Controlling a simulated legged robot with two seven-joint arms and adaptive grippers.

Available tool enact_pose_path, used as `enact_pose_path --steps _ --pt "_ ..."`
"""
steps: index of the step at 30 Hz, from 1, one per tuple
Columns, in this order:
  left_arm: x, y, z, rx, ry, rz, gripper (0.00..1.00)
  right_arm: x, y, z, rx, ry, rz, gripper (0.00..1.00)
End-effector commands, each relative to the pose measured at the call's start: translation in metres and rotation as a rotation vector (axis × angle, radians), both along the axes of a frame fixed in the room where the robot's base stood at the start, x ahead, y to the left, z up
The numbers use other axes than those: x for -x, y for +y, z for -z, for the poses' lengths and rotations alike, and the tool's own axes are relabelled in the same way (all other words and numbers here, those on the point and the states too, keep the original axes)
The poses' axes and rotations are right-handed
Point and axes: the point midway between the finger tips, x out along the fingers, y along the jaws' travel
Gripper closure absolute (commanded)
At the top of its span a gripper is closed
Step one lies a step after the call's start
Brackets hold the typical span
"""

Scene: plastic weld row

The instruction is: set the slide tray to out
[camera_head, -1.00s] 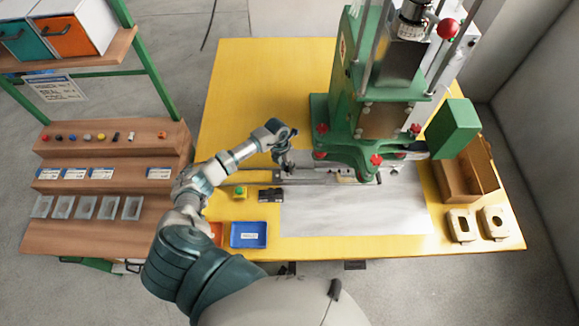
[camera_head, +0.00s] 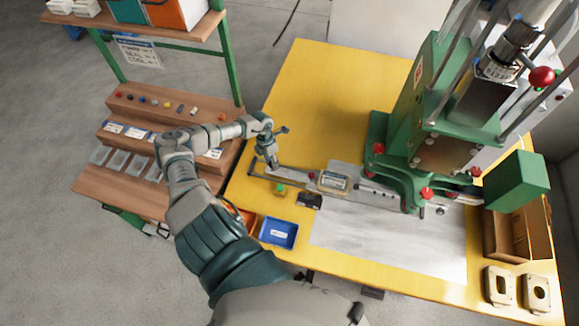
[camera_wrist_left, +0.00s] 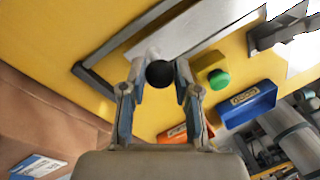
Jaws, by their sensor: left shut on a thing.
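My left gripper (camera_head: 272,166) is at the left end of the slide rails on the yellow table. In the left wrist view its two fingers are shut around a round black knob (camera_wrist_left: 160,74). The slide tray (camera_head: 333,182), with a pale labelled piece on it, sits on the rails to the left of the green press (camera_head: 415,165), clear of the press body. The rail frame (camera_head: 292,184) shows as a dark bar; part of it is behind the gripper. My right gripper is not in view.
A green button on a yellow box (camera_head: 280,189), a small black block (camera_head: 309,200) and a blue bin (camera_head: 278,232) stand in front of the rails. A wooden stepped rack (camera_head: 150,190) is on the left. The table behind the rails is clear.

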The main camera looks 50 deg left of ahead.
Motion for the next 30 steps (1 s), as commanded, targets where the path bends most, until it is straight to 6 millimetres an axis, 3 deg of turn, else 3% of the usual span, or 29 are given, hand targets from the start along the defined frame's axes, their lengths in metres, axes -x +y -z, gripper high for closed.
enact_pose_path --steps 3,9,25,26,28,30 --pt "0.011 0.021 0.0 -0.006 -0.001 -0.003 1.0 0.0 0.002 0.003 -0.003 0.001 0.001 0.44" --pt "0.023 0.039 0.0 -0.004 -0.002 -0.002 1.0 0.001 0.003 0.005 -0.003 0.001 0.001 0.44" --pt "0.029 0.049 0.0 -0.006 0.002 -0.002 1.0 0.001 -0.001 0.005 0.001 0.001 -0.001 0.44" --pt "0.029 0.049 0.0 -0.007 0.002 -0.002 0.67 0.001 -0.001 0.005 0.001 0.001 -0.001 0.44" --pt "0.029 0.049 0.0 -0.007 0.002 -0.002 0.49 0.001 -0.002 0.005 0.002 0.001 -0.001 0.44" --pt "0.029 0.048 0.0 -0.005 0.002 -0.002 0.44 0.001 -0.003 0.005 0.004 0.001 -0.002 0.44"
